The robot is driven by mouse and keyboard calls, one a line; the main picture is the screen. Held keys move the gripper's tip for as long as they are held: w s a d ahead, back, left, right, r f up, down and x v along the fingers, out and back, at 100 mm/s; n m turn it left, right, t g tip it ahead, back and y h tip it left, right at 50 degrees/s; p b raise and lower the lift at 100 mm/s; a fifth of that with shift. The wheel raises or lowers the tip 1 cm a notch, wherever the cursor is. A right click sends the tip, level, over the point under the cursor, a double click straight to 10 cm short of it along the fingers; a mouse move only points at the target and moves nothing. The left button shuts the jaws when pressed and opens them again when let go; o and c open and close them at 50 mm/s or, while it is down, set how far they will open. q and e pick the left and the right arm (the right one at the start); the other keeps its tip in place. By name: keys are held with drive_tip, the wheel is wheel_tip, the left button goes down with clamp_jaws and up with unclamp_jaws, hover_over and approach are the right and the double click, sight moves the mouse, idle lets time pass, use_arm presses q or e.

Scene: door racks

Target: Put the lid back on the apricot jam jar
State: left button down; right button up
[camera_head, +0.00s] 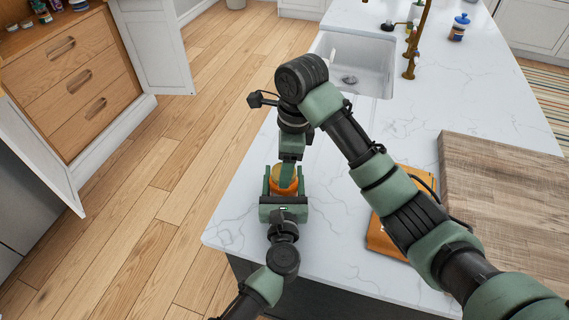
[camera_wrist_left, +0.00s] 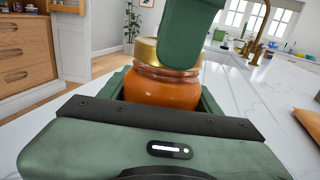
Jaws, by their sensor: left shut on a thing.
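The apricot jam jar (camera_head: 285,187) stands upright near the left edge of the white counter, and its orange body shows in the left wrist view (camera_wrist_left: 165,90). My left gripper (camera_head: 284,193) is shut around the jar from the near side. The gold lid (camera_wrist_left: 147,51) is at the jar's mouth; whether it is seated or just resting there I cannot tell. My right gripper (camera_head: 290,168) points down over the lid, and its green finger (camera_wrist_left: 188,35) hides much of it in the left wrist view. Whether its fingers grip the lid is hidden.
A sink (camera_head: 352,62) with a brass tap (camera_head: 412,50) lies beyond the jar. An orange folded item (camera_head: 385,240) and a wooden board (camera_head: 505,190) lie to the right, partly behind my right arm. The counter's left edge is close to the jar.

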drive_tip(key=shift+o, duration=0.3)
drive_tip(key=shift+s+r, duration=0.1)
drive_tip(key=shift+r, duration=2.1)
drive_tip(key=shift+c, duration=0.2)
